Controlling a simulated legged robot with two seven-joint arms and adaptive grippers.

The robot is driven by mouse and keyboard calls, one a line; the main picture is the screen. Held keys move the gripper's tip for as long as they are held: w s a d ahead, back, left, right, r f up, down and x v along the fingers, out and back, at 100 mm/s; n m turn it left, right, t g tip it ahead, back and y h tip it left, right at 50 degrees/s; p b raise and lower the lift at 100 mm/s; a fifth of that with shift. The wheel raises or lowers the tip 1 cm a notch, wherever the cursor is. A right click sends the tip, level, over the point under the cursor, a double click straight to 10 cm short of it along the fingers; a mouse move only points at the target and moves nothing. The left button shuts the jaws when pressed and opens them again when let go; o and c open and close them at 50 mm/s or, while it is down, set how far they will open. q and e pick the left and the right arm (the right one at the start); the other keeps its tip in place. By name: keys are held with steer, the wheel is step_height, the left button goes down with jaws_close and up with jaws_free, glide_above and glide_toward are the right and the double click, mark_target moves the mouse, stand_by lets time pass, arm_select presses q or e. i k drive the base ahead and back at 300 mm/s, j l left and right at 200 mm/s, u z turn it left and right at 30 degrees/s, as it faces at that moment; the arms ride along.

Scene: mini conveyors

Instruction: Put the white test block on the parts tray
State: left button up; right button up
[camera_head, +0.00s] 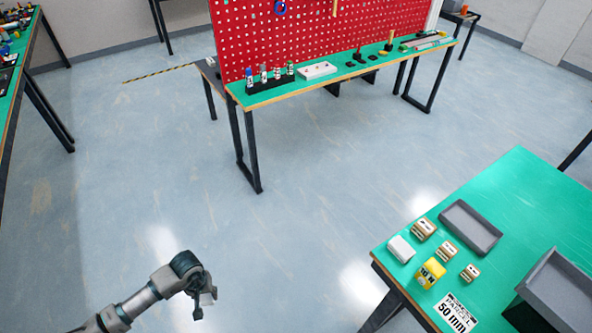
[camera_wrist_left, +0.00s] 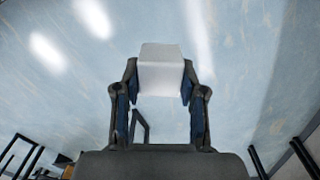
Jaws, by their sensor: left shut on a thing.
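My left gripper (camera_head: 204,302) hangs over the floor at the lower left of the head view, well apart from the tables. In the left wrist view it is shut on a white block (camera_wrist_left: 160,72), held between its two fingertips. A shallow grey tray (camera_head: 471,228), which looks like the parts tray, lies empty on the green table at the right. Another white block (camera_head: 401,249) sits at that table's left edge. My right gripper is not in view.
The green table (camera_head: 530,192) also bears small tan blocks (camera_head: 446,249), a yellow block (camera_head: 430,272), a printed label (camera_head: 455,314) and a deeper grey bin (camera_head: 560,291). Its far part is clear. A bench with a red pegboard (camera_head: 320,40) stands at the back. Open floor lies between.

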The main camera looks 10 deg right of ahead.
mark_target(458, 217)
steer(key=i+z, duration=0.2)
steer(key=z, duration=0.25)
steer(key=i+j+z, duration=0.2)
steer(key=z, duration=0.25)
steer(key=i+j+z, duration=0.15)
steer(key=z, duration=0.3)
steer(key=i+j+z, duration=0.15)
steer(key=z, duration=0.3)
steer(key=j+z, duration=0.45)
steer(key=i+j+z, duration=0.1)
steer(key=j+z, duration=0.15)
steer(key=z, duration=0.2)
steer(key=j+z, duration=0.3)
steer(key=z, duration=0.15)
